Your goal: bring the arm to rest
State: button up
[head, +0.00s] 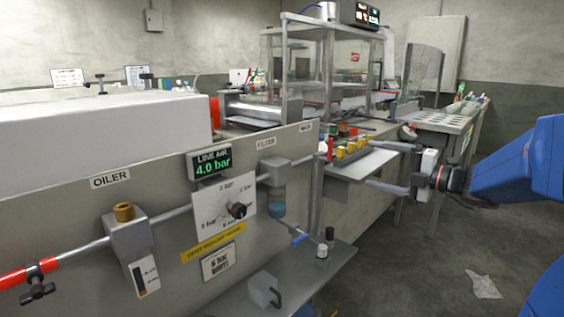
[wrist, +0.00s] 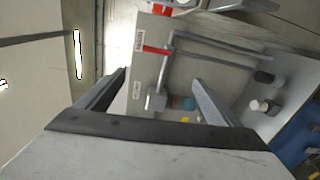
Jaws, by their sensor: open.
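My gripper (head: 375,164) is at the right of the head view, at the end of my blue arm. Its two fingers point left toward the grey machine panel (head: 80,225) and are spread apart with nothing between them. In the wrist view my gripper (wrist: 160,78) also shows open and empty, with the panel and its pipe beyond the fingers. I cannot tell the exact gap between the fingertips and the panel's end.
A perforated table (head: 440,121) stands behind my gripper. A crumpled sheet (head: 484,284) lies on otherwise open floor at right.

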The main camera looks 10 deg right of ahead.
jog(key=s+a+f+n+g+h, duration=0.2)
jog(key=s+a+f+n+g, duration=0.2)
jog(key=s+a+f+n, duration=0.45)
jog(key=s+a+f+n+g+h, duration=0.2)
jog(key=s+a+f+n+g, duration=0.25)
jog(key=s+n, duration=0.7)
jog(key=s+d+f+n+h, duration=0.3)
jog(key=s+n, duration=0.3)
jog(key=n, duration=0.6)
jog(key=s+d+f+n+h, duration=0.4)
jog(key=s+n+h, duration=0.1)
jog(key=n, duration=0.7)
jog(key=shift+s+n, duration=0.3)
jog(key=shift+s, duration=0.1)
